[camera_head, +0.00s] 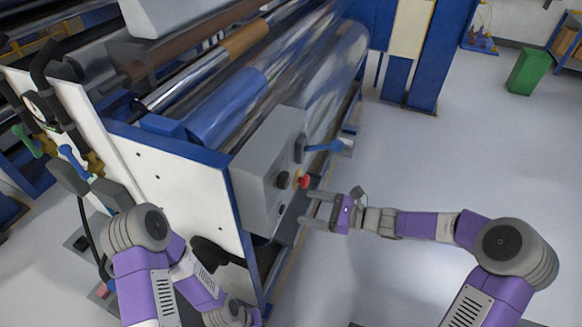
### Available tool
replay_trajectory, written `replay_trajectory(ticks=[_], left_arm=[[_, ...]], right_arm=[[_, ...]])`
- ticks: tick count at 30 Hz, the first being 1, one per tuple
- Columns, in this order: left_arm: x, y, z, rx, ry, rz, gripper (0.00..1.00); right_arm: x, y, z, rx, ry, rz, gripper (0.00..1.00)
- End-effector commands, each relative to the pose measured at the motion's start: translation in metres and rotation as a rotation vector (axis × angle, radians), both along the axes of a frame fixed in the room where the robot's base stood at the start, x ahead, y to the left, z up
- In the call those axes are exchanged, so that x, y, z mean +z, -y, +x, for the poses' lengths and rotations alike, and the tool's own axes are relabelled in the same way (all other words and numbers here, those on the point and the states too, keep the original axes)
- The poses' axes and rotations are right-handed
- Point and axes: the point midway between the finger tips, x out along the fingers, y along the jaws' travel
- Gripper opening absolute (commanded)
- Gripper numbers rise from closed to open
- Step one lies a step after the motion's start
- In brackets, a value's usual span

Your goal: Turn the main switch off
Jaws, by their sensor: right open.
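A grey control box (265,165) is fixed to the near end of the roller machine. A black round knob (283,180) and a red knob (304,182) sit low on it. I cannot tell for certain which control is the main switch. My right gripper (307,207) is open and empty, its fingers pointing left at the box just below the red knob. It appears close to the box; contact cannot be told. My left arm (180,265) is folded at the bottom left, and its gripper is out of view.
A blue handle (325,146) sticks out right of the box. A white side panel (180,185) with a blue frame stands left of it, with hoses and gauges (50,115) further left. The floor (440,150) to the right is clear up to a blue post (425,75) and a green bin (528,71).

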Motion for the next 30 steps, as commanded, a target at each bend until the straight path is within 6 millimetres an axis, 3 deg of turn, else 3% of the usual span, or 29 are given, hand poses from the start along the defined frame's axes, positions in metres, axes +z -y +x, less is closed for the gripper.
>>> replay_trajectory(ticks=[1, 6, 19, 30], left_arm=[[0.009, 0.000, 0.000, 0.000, 0.000, 0.000, 0.00], [0.013, 0.000, 0.000, 0.001, 0.000, 0.000, 0.00], [0.016, 0.000, 0.000, 0.001, 0.000, 0.000, 0.00], [0.017, 0.000, 0.000, 0.000, 0.000, 0.000, 0.00]], right_arm=[[0.023, 0.005, 0.007, -0.022, 0.005, 0.046, 0.80], [0.050, 0.007, 0.018, -0.049, 0.013, 0.125, 0.80], [0.050, -0.050, 0.041, -0.048, 0.012, 0.127, 0.80], [0.049, -0.059, 0.046, -0.051, 0.012, 0.124, 0.80]])
